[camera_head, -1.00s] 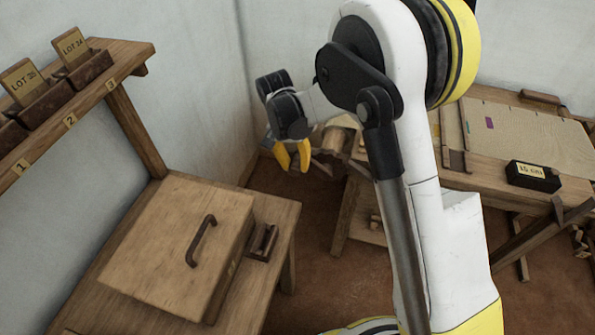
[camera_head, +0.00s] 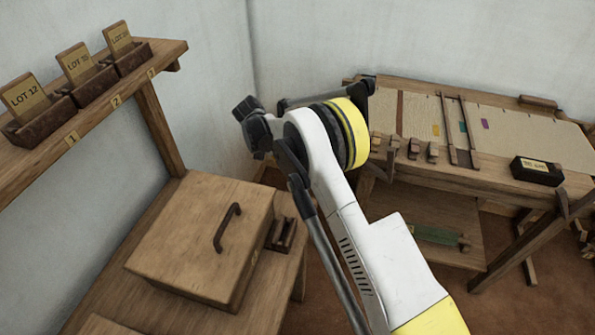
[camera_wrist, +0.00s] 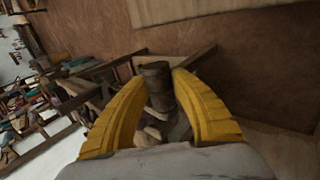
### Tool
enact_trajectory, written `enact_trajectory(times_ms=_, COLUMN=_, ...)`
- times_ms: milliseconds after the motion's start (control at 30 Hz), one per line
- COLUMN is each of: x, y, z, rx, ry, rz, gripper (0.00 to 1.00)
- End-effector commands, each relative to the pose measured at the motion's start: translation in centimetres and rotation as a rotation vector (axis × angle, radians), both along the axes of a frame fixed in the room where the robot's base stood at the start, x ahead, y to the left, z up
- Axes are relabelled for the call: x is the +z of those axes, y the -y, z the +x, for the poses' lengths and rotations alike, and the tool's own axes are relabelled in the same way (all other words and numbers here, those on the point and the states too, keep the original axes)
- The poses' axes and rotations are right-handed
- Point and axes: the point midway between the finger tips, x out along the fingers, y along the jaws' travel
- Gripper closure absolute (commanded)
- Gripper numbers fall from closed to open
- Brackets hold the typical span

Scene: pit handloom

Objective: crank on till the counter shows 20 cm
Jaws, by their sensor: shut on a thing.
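The counter (camera_head: 536,171) is a black box on the front edge of the loom with a pale label. Its figure is too blurred to read surely. In the wrist view, my gripper (camera_wrist: 158,75) has its yellow fingers shut on a dark round crank handle (camera_wrist: 155,78). In the head view my arm reaches to the left end of the loom, and the yellow fingers and the crank are hidden there. The pale cloth (camera_head: 410,112) on the loom carries small yellow, teal and purple marks.
A wooden chest (camera_head: 195,240) with a dark handle stands on a bench at the left. Above it, a shelf (camera_head: 115,102) holds several small bins with lot cards. Under the loom, a lower shelf (camera_head: 405,212) bears a green item. Brown floor shows between bench and loom.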

Motion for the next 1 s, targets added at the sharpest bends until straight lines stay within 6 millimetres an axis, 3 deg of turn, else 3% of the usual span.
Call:
enact_trajectory(times_ms=367, x=-0.1, y=0.2, z=0.1, rx=0.003, ry=0.0, rz=-0.004, gripper=1.0)
enact_trajectory(times_ms=400, x=-0.1, y=0.2, z=0.1, rx=0.002, ry=0.001, rz=-0.005, gripper=0.66)
enact_trajectory(times_ms=467, x=-0.1, y=0.2, z=0.1, rx=0.002, ry=0.001, rz=-0.005, gripper=0.48)
enact_trajectory(times_ms=800, x=0.2, y=0.2, z=0.1, rx=0.002, ry=-0.001, rz=-0.004, gripper=0.48)
enact_trajectory(times_ms=1000, x=3.1, y=0.2, z=0.0, rx=0.001, ry=0.0, rz=-0.004, gripper=0.48)
